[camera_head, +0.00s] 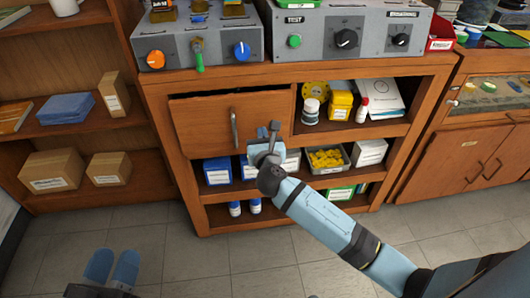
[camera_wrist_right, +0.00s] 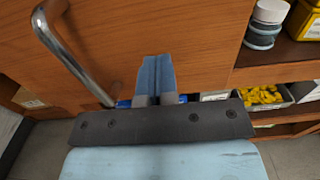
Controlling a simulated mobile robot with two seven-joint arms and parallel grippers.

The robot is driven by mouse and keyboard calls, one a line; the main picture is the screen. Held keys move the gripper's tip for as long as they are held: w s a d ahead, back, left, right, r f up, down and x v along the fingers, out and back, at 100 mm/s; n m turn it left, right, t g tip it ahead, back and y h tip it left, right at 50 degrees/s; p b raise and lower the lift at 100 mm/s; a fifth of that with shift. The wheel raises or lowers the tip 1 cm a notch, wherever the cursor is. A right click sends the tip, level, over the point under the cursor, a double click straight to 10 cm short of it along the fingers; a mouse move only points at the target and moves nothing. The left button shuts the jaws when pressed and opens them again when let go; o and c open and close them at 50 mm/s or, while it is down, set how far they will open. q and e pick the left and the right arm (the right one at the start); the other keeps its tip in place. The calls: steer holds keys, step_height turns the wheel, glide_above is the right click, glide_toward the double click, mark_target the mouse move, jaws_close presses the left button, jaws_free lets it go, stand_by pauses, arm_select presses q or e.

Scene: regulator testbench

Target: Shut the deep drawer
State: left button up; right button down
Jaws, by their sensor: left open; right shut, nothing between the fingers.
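The deep drawer's wooden front (camera_head: 203,124) is at the upper left of the wooden cabinet. A dark gap shows along its top edge, and the front appears to stand slightly out. Its vertical metal handle (camera_head: 234,128) is left of my right gripper (camera_head: 262,148), which is before the drawer's lower right part. In the right wrist view, the shut, empty blue fingers (camera_wrist_right: 157,75) point at the drawer front (camera_wrist_right: 190,40), right of the handle (camera_wrist_right: 75,52); contact cannot be told. My left gripper (camera_head: 112,266) is open and empty at the bottom left, away from the cabinet.
Open shelves right of and below the drawer hold bottles, boxes and a tray of yellow parts (camera_head: 326,159). Grey test units (camera_head: 200,45) stand on top. A shelf with cartons (camera_head: 52,170) is at the left. The tiled floor (camera_head: 215,265) before the cabinet is clear.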

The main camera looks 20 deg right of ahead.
arm_select(q)
steer(key=shift+f, duration=0.7)
arm_select(e)
steer(key=shift+x, duration=1.1)
